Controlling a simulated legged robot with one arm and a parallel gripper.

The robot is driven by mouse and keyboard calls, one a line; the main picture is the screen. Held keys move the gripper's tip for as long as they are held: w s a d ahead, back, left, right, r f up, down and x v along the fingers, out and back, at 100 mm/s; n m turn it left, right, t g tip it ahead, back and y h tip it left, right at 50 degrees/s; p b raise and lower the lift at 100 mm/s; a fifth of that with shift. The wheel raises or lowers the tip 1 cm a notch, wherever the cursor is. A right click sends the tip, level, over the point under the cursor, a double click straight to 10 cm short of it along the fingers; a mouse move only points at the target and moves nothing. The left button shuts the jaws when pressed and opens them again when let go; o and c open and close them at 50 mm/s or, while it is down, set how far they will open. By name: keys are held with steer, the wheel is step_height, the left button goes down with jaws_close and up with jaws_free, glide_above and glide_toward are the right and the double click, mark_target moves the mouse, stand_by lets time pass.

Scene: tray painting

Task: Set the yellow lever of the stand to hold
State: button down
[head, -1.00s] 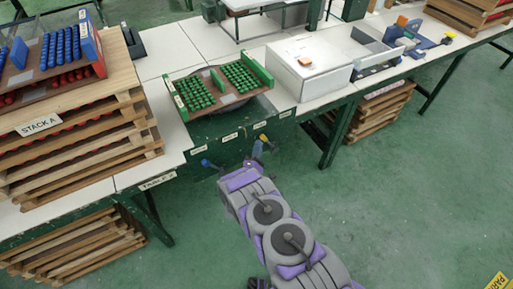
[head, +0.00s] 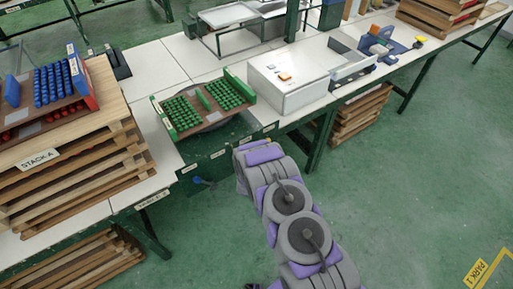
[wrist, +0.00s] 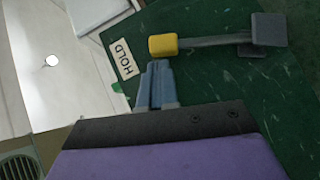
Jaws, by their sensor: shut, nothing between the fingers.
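In the wrist view the lever's yellow knob (wrist: 163,45) is at the left end of a grey rod, which runs right to a grey block (wrist: 268,35) on the dark green front of the stand (wrist: 215,75). The white HOLD label (wrist: 124,59) is just left of the knob. My gripper (wrist: 157,66) is shut and empty, its fingertips right below the knob; I cannot tell whether they touch it. In the head view my arm hides the gripper and most of the lever area. The blue knob (head: 197,180) shows at the front's lower left.
A tray of green pieces (head: 158,117) sits on top of the stand. Stack A's wooden pallets (head: 130,150) stand to the left. A white box (head: 300,95) stands to the right on the table.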

steer(key=shift+w+d+f+m+g+y+p, duration=0.1)
steer(key=shift+w+d+m+g+y+p, duration=0.25)
steer(key=shift+d, duration=0.25)
steer(key=shift+w+d+f+m+g+y+p, duration=0.1)
steer(key=shift+w+d+m+g+y+p, duration=0.15)
steer(key=shift+w+d+m+g, duration=0.25)
steer(key=shift+s+d, duration=0.1)
steer(key=shift+d, duration=0.05)
steer(key=shift+r, duration=0.1)
